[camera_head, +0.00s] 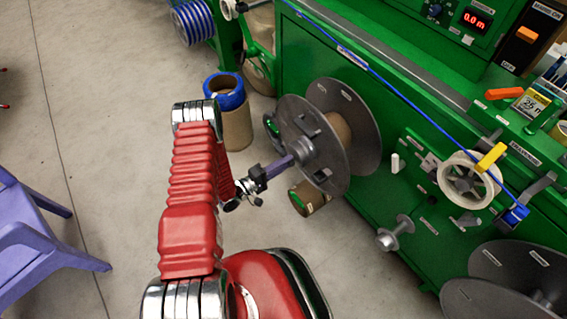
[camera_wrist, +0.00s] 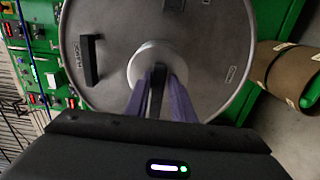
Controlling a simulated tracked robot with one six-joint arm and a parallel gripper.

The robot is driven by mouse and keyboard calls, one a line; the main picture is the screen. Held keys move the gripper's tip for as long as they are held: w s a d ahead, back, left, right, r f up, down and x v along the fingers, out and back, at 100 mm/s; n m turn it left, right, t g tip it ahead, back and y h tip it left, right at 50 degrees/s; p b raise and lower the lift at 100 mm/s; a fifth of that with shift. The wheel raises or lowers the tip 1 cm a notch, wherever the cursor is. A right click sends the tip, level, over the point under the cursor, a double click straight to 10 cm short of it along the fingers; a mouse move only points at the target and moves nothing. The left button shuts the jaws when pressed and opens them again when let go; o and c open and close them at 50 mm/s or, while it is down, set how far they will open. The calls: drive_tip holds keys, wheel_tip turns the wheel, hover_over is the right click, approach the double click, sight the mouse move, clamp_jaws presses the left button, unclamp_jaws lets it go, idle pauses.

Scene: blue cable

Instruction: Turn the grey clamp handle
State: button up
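The grey clamp handle (camera_wrist: 157,88) shows in the wrist view as a narrow dark bar at the pale hub (camera_wrist: 150,58) of the large grey reel (camera_wrist: 110,22). The purple fingers of my gripper (camera_wrist: 160,86) lie on both sides of it, with little or no gap visible, and appear shut on it. In the head view my gripper (camera_head: 291,160) reaches the hub on the near face of the reel (camera_head: 361,115). There the fingers hide the handle.
The green machine (camera_head: 300,60) stands right behind the reel. A blue-topped brown drum (camera_head: 235,122) is left of the reel, and a brown drum (camera_head: 308,197) lies below it. A purple chair (camera_head: 35,235) stands far left. Bare floor (camera_head: 110,110) lies between.

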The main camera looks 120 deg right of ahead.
drive_tip(key=o, duration=0.4)
drive_tip(key=shift+c, duration=0.2)
drive_tip(key=shift+r, duration=0.1)
drive_tip(key=w+a, duration=0.2)
drive_tip(key=w, duration=1.1)
drive_tip(key=shift+w+a, duration=0.3)
drive_tip(key=shift+a, duration=0.05)
idle(0.4)
